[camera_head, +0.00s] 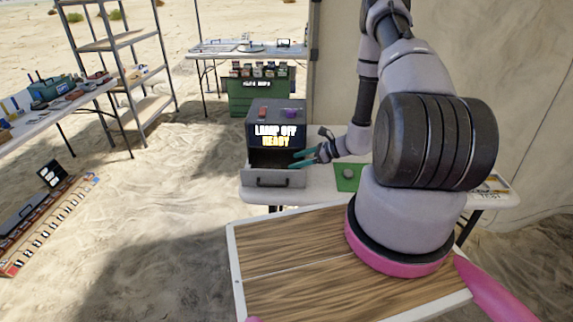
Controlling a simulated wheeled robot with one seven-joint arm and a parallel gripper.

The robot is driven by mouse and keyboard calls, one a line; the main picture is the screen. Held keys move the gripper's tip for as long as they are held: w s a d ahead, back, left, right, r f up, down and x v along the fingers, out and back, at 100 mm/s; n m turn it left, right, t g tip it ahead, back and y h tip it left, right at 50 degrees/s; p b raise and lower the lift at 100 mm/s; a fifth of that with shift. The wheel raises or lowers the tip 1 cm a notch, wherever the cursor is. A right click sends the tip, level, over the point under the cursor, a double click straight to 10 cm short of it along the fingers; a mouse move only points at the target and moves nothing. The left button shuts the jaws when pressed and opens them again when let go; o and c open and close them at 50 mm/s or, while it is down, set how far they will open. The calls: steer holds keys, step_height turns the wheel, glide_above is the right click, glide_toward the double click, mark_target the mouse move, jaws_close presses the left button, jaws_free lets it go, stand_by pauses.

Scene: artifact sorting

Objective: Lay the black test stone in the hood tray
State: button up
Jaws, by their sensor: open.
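My gripper (300,159) has teal fingers, is open, and reaches in from the right over the tray's right side. Nothing shows clearly between the fingers. I cannot make out the black test stone; the tray floor is mostly in shadow and partly hidden by its front wall. A small grey stone-like lump (348,173) lies on a green mat (346,185) right of the tray.
A red item (263,112) and a purple item (288,114) sit on the hood's top. My arm hides much of the table's right part. A green crate (256,98) stands behind. Metal shelves (110,45) and another table (60,107) stand left, with open sand between.

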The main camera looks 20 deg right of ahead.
steer(key=v, duration=0.5)
steer(key=s+a+r+n+g, duration=0.1)
steer(key=a+r+n, duration=0.15)
steer(key=r, duration=0.65)
steer(key=s+a+r+n+g+h, duration=0.15)
steer(key=r+n, duration=0.25)
steer(key=r, duration=0.5)
steer(key=s+a+r+n+g+y, duration=0.1)
steer(key=a+r+n, duration=0.25)
steer(key=r, duration=0.55)
steer(key=s+d+r+n+t+h, duration=0.1)
steer(key=s+r+n+t+h, duration=0.3)
steer(key=s+r, duration=1.6)
steer(key=r+n+h, duration=0.1)
steer(key=n+h, duration=0.3)
steer(key=n, duration=0.1)
steer(key=shift+s+r+n, duration=0.2)
steer(key=shift+s+n, duration=0.1)
steer(key=shift+n, duration=0.1)
steer(key=shift+d+t, duration=0.15)
steer(key=shift+t, duration=0.1)
